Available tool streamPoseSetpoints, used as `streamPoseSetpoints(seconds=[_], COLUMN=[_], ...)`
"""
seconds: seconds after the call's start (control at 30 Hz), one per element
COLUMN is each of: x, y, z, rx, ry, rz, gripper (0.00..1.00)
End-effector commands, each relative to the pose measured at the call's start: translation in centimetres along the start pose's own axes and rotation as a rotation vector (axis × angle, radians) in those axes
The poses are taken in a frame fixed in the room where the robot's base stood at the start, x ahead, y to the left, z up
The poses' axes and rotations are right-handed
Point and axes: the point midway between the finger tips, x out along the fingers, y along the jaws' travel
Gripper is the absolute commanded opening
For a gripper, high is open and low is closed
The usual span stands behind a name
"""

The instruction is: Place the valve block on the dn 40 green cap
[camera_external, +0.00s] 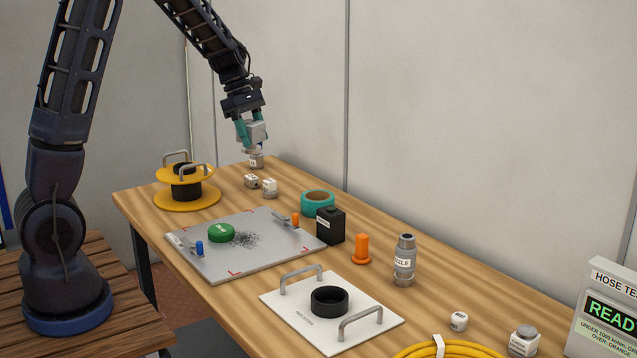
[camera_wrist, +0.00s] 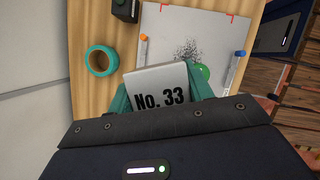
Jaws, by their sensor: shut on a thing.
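My gripper (camera_external: 251,132) is shut on a light grey block, which I take for the valve block (camera_external: 256,133), held above the far end of the table. In the wrist view the block (camera_wrist: 158,84) reads "No. 33" and sits between the teal fingers. The green cap (camera_external: 221,233) lies on the grey board (camera_external: 205,262), to the left of a dark scribble. In the wrist view the green cap (camera_wrist: 204,75) is partly hidden by a finger and the block. The block is well apart from the cap.
Blue and orange markers stand at the board's sides. A yellow reel (camera_external: 186,200), small white-grey pieces (camera_external: 252,181), a teal tape roll (camera_external: 318,203) and a black box (camera_external: 330,225) stand nearby. A white plate (camera_external: 290,315) with handles lies nearer.

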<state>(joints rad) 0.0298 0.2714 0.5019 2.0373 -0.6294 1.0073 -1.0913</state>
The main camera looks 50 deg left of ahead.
Motion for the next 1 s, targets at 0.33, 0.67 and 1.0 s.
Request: streamPoseSetpoints(seconds=[0.33, 0.67, 1.0], x=[-2.2, 1.0, 7.2], y=[-8.3, -9.3, -9.3], z=[-3.4, -5.1, -7.7], rx=[0.300, 0.333, 0.332], ry=[-0.001, 0.000, 0.001], rz=[-0.122, -0.143, -0.142], gripper=[0.10, 0.10, 0.10])
